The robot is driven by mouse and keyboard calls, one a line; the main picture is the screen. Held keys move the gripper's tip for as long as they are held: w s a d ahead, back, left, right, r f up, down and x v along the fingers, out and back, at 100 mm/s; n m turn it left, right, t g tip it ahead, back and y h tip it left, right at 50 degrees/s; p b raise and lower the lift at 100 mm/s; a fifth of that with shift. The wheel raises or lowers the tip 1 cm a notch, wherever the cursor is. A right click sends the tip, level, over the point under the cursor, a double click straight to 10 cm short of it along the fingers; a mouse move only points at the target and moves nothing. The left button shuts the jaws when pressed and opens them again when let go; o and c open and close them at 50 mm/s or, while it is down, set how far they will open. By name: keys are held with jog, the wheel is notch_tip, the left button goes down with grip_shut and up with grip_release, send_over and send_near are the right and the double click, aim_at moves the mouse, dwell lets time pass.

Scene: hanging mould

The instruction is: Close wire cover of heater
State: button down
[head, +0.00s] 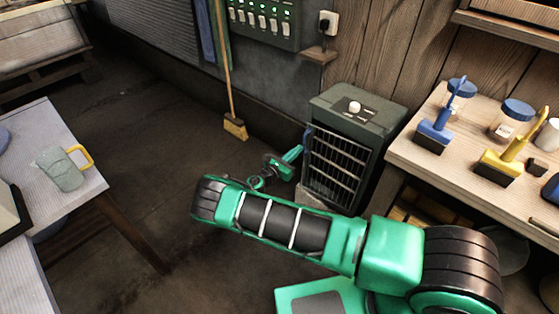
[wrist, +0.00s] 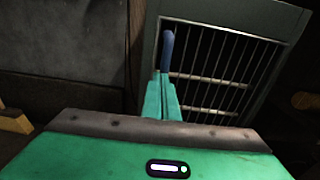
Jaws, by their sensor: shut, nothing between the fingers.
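The heater (head: 372,110) is a dark grey-green box with a white knob on top, standing on the floor against the wall. Its wire cover (head: 335,168) of thin bars faces front, and it also fills the upper right of the wrist view (wrist: 215,68). I cannot tell how far the cover stands from the heater body. A blue handle (wrist: 167,48) runs along the cover's left side. My gripper (head: 297,152) is shut and empty at the cover's left edge. In the wrist view its fingertips (wrist: 162,77) overlap the handle's lower end; contact is unclear.
A workbench (head: 420,160) with brushes and jars stands right of the heater. A table (head: 90,190) with a grey jug (head: 62,170) is at left. A broom (head: 234,125) leans on the wall. The floor between is clear.

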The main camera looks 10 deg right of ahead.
jog(key=shift+w+d+r, duration=0.1)
jog(key=shift+w+d, duration=0.55)
jog(key=shift+w, duration=0.25)
jog(key=shift+w+d+r, duration=0.1)
jog(key=shift+w+d, duration=0.55)
jog(key=shift+w, duration=0.25)
jog(key=shift+a+f, duration=0.1)
jog(key=shift+a, duration=0.15)
